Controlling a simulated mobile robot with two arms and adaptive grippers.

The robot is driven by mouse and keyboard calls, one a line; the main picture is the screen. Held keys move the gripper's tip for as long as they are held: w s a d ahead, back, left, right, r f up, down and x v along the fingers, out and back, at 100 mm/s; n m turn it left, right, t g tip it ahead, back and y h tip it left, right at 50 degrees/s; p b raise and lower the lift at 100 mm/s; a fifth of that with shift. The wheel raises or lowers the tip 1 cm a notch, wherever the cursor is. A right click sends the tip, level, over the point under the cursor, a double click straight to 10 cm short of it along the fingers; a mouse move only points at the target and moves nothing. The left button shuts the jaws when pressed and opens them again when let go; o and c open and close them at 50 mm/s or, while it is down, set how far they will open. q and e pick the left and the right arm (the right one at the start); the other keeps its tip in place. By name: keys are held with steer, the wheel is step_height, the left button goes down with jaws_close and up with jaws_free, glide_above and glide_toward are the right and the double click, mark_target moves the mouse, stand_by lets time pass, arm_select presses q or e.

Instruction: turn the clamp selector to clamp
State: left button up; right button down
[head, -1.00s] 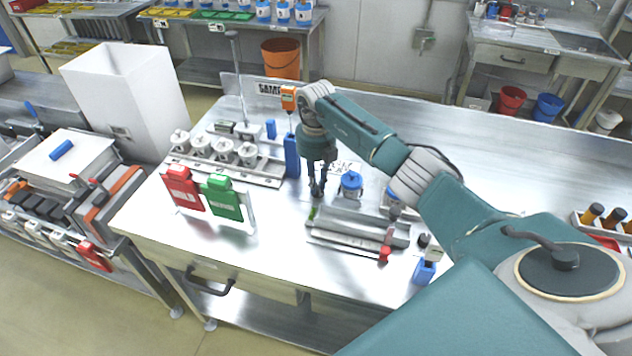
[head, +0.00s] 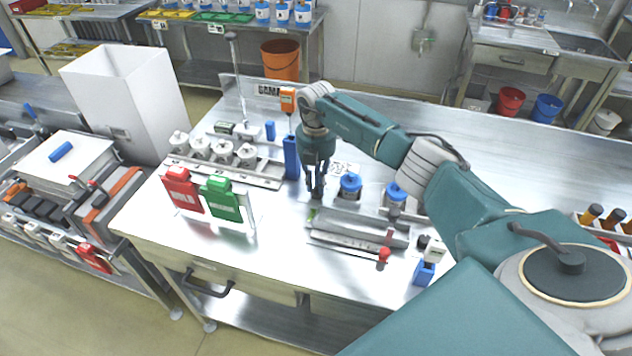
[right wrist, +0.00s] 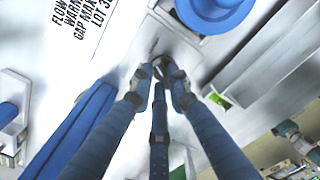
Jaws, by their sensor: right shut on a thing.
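My right gripper (head: 316,194) points down at the left end of the grey metal fixture (head: 355,228) on the bench. In the right wrist view its fingers (right wrist: 161,75) are closed together on a small grey part, which I take to be the clamp selector (right wrist: 163,62). The fingers hide most of this part, so its setting cannot be read. A green mark (head: 311,213) sits on the fixture just beside the fingertips; it also shows in the right wrist view (right wrist: 219,100). My left gripper is not in view.
A blue-lidded jar (head: 350,187) stands close right of the gripper, with another (head: 396,195) farther right. A blue holder (head: 291,157) stands close left. Red (head: 183,190) and green (head: 221,199) tags stand front left. The bench's right rear is clear.

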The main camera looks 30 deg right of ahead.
steer(key=shift+w+m, duration=0.1)
steer(key=shift+m, duration=1)
steer(key=c, duration=1.6)
jaws_free()
steer(key=shift+r, duration=0.1)
step_height(320, 180, up, 12)
steer(key=shift+f, duration=0.1)
